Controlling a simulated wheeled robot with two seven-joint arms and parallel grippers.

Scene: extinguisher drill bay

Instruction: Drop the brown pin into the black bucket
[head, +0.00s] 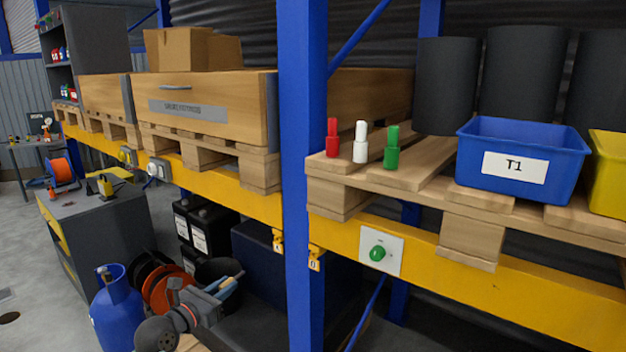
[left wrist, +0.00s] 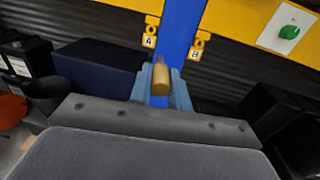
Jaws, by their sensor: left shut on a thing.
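My left gripper (head: 232,282) is low in the head view, in front of the lower part of the rack. In the left wrist view its blue fingers (left wrist: 161,92) are shut on the brown pin (left wrist: 161,78), which sticks up between them. In the head view the pin is too small to make out clearly. The black bucket (head: 218,270) stands behind the gripper in the head view, partly covered by it. In the left wrist view the bucket (left wrist: 44,92) is at the left, apart from the pin. My right gripper is not in view.
A blue rack post (head: 303,180) and yellow beam (head: 430,262) stand close by on the right. An orange reel (head: 160,288) and blue gas cylinder (head: 117,312) are left of the gripper. A dark blue box (head: 262,262) sits right of the bucket.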

